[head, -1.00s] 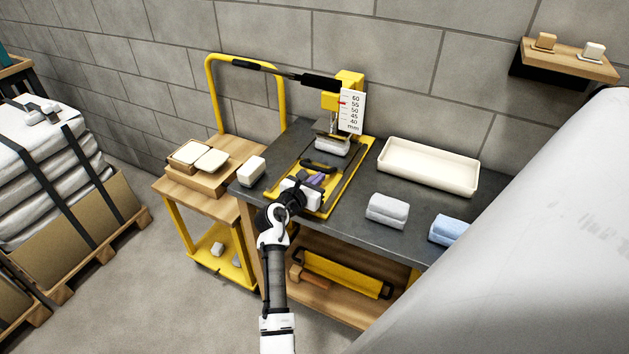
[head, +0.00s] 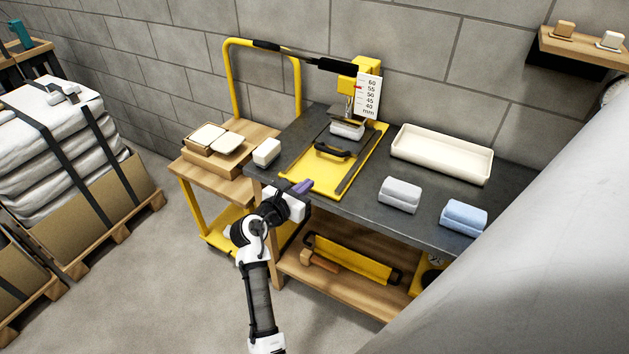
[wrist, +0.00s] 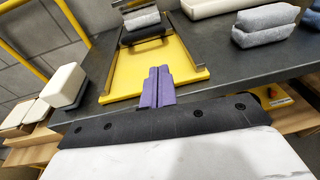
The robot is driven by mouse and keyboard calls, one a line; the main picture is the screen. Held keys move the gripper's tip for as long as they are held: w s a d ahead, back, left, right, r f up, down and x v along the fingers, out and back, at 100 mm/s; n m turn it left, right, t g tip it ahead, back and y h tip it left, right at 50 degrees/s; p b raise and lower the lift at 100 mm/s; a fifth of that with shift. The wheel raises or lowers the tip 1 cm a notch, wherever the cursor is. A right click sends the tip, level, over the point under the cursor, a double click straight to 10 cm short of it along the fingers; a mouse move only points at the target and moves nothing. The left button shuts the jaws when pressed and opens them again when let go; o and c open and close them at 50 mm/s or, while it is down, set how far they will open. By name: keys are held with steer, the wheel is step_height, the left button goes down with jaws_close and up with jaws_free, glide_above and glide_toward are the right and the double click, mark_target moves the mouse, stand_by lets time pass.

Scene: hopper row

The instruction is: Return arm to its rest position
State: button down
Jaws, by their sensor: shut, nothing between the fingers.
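My gripper (head: 301,188) has purple fingers and is at the front edge of the dark workbench (head: 345,207) in the head view. In the wrist view its two purple fingers (wrist: 152,88) are pressed together with nothing between them. Beyond them is the yellow sliding plate (head: 318,176) with a black handle (head: 331,150). My fingers look apart from the handle. At the plate's far end a pale block (head: 347,130) sits under the yellow press (head: 362,68) with its millimetre scale.
A cream block (head: 266,152) stands at the bench's left corner. A grey block (head: 400,194), a blue block (head: 464,216) and a cream tray (head: 442,155) are on the right. A yellow-framed cart (head: 205,179) stands left. Open floor lies between it and the strapped pallet (head: 75,190).

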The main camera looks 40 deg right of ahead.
steer(key=shift+s+a, duration=0.1)
steer(key=shift+a, duration=0.25)
